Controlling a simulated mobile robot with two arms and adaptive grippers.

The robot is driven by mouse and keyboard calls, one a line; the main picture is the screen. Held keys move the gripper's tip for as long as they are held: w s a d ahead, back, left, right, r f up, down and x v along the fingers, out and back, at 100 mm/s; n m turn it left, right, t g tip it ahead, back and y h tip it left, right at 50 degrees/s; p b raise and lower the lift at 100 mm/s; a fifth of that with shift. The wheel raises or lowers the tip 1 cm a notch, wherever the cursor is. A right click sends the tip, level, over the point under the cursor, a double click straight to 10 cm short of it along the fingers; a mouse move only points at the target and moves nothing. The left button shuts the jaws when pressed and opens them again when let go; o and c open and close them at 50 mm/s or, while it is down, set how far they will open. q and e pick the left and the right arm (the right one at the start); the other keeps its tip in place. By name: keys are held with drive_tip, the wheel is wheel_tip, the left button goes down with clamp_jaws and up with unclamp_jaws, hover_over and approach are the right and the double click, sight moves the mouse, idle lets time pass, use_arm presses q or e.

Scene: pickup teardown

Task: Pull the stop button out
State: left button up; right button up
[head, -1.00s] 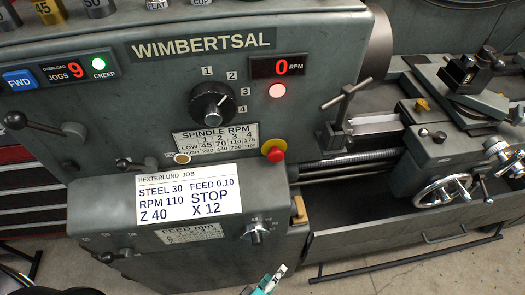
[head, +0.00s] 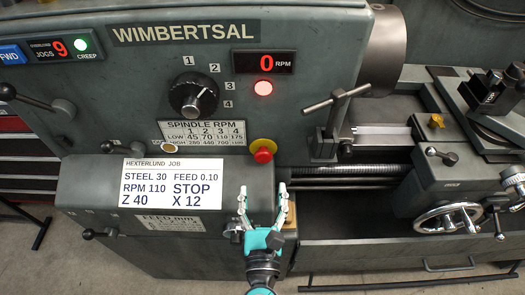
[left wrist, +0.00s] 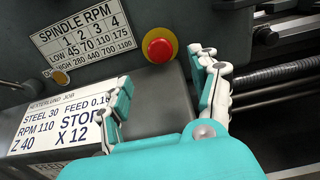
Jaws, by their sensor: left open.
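The stop button (head: 263,152) is a red knob on a yellow round base, set on the lathe's front panel just right of the spindle RPM plate. It also shows in the left wrist view (left wrist: 158,48), beyond the fingertips. My left gripper (head: 262,192) is open and empty, fingers pointing up toward the button from below. In the left wrist view the fingers (left wrist: 160,75) stand apart on either side below the button, and the button is clear of them. My right gripper is in neither view.
A white job card (head: 174,184) lies on the ledge left of my gripper. A speed dial (head: 192,97) is up and left of the button. A T-handle lever (head: 333,115) stands to the right. The carriage handwheel (head: 447,219) is further right.

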sight(263, 160)
use_arm(q)
drive_tip(key=w+p, duration=0.2)
drive_tip(key=w, duration=0.7)
drive_tip(key=shift+w, duration=0.4)
drive_tip(key=shift+w+p, duration=0.3)
drive_tip(key=shift+w, duration=0.2)
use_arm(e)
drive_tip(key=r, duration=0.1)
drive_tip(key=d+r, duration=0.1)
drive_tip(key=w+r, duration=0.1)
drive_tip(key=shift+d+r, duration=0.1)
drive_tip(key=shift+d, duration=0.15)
